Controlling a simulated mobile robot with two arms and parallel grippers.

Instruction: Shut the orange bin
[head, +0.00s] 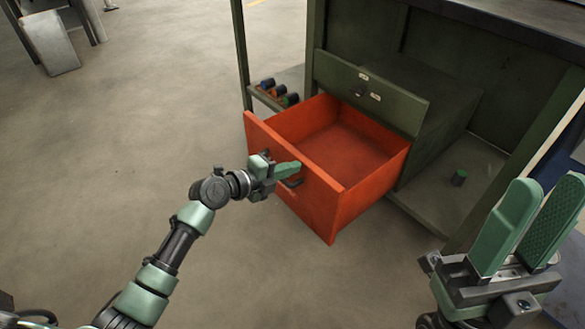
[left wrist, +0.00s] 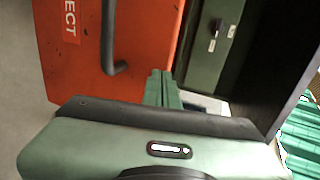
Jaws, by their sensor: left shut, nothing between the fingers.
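The orange bin (head: 258,131) is a drawer pulled well out of the green bench; its inside looks empty. Its front panel faces down-left in the head view and carries a dark handle (head: 293,183). In the left wrist view the orange front (left wrist: 85,60) shows white lettering ending in "ECT" and the black bar handle (left wrist: 110,45). My left gripper (head: 294,167) is shut and empty, at the front panel just above the handle. I cannot tell whether it touches. Its fingers (left wrist: 161,85) also show in the left wrist view. My right gripper (head: 530,205) is open and empty, at the lower right.
A closed green drawer (head: 372,92) sits above and behind the orange one. Small coloured cylinders (head: 278,91) stand on a low shelf left of it. The floor (head: 130,130) at left is clear.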

